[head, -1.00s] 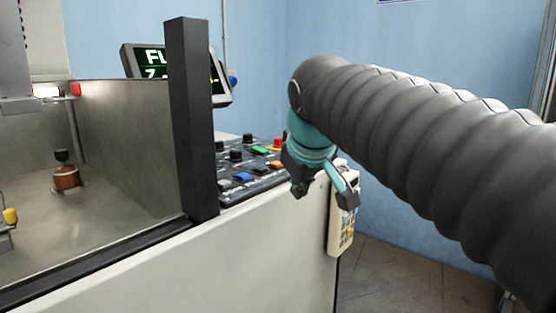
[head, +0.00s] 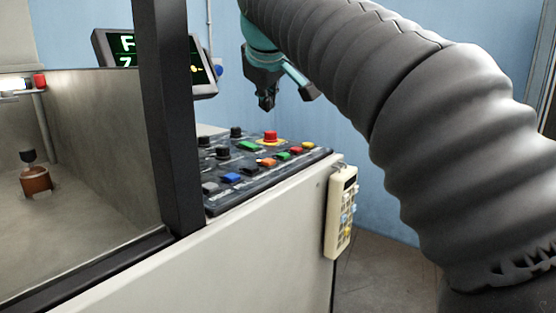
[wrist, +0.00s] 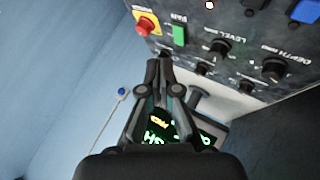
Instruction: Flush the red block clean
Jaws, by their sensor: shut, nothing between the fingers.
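A reddish-brown block (head: 36,181) stands on the floor of the metal tank (head: 100,130) at the left of the head view. A dark round piece (head: 28,156) sits on top of it. My gripper (head: 268,104) is in the air above the back of the control panel (head: 290,165), well to the right of the tank. Its fingers are together and empty, and the wrist view shows the fingertips (wrist: 165,62) near the panel's edge. The panel carries a red mushroom button (head: 270,136) on a yellow base, a green button (head: 248,146) and black knobs.
A dark upright post (head: 170,120) stands between the tank and the panel. A tilted monitor (head: 200,72) with green text is behind the post. A cream handheld pendant (head: 341,212) hangs on the cabinet's right side. A red-ended fitting (head: 40,81) is at the tank's back.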

